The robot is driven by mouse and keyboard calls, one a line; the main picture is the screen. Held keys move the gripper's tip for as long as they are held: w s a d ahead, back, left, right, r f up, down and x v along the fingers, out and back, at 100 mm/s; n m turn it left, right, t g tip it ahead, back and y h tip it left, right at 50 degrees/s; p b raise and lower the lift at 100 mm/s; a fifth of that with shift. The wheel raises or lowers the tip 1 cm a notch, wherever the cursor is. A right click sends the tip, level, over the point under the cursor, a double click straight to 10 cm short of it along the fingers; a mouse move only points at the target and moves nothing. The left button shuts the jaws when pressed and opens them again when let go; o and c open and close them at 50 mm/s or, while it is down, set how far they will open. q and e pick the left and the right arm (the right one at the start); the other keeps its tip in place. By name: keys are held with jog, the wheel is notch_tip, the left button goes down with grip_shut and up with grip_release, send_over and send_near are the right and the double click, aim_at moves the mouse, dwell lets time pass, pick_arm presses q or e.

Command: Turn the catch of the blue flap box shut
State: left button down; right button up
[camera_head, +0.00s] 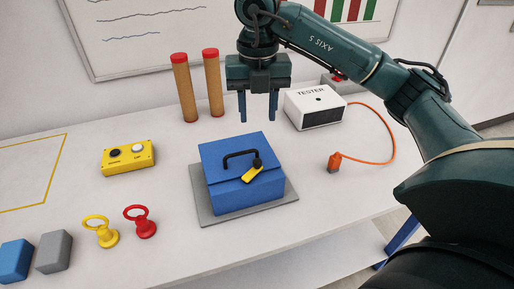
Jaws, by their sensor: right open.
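The blue flap box (240,189) sits on a grey mat (284,203) in the middle of the table. Its flap is down, with a black handle on top. The catch (253,174) is yellow with a black knob, and it lies slanted near the front edge of the flap. My right gripper (258,119) points down above and behind the box, apart from it. Its two blue fingers are spread with nothing between them. My left gripper is out of view.
A white tester (315,107) with an orange cable and plug (335,161) stands right of the gripper. Two brown posts with red tops (185,92) stand behind left. A yellow button box (128,158), red and yellow rings (141,222) and blue and grey blocks (54,251) lie left.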

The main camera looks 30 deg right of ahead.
aim_at(257, 160)
jog(key=f+b, duration=0.1)
jog(key=f, duration=0.4)
jog(key=f+b, duration=0.1)
jog(key=f, duration=0.4)
jog(key=shift+s+a+f, duration=0.15)
jog(key=shift+a+f, duration=0.05)
jog(key=shift+f, duration=1.25)
